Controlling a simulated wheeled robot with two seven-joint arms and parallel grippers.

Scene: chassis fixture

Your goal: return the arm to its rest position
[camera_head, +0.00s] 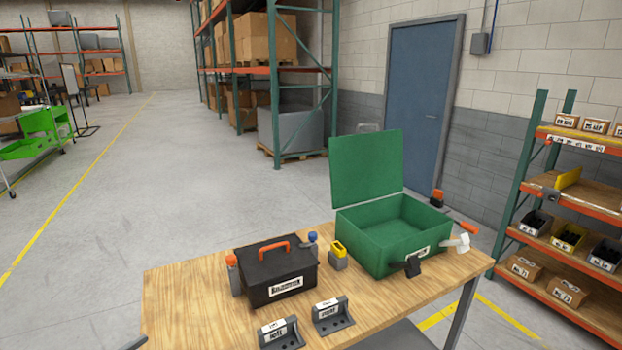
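Neither of my grippers nor either arm shows in the head view. The wooden workbench (190,295) stands in front of me. On it are a closed black toolbox (276,275) with an orange handle and a green box (372,245) with its lid (366,168) standing open. The part of the green box's inside that shows looks empty. Two dark grey brackets with white labels, one on the left (281,334) and one on the right (333,316), sit at the bench's front edge.
A red-topped item (233,275), a blue-topped item (313,246) and a yellow-and-grey item (338,256) stand around the toolbox. A black piece (412,266) and a white piece (457,243) are by the green box. A shelf rack (570,199) stands right; the bench's left part is clear.

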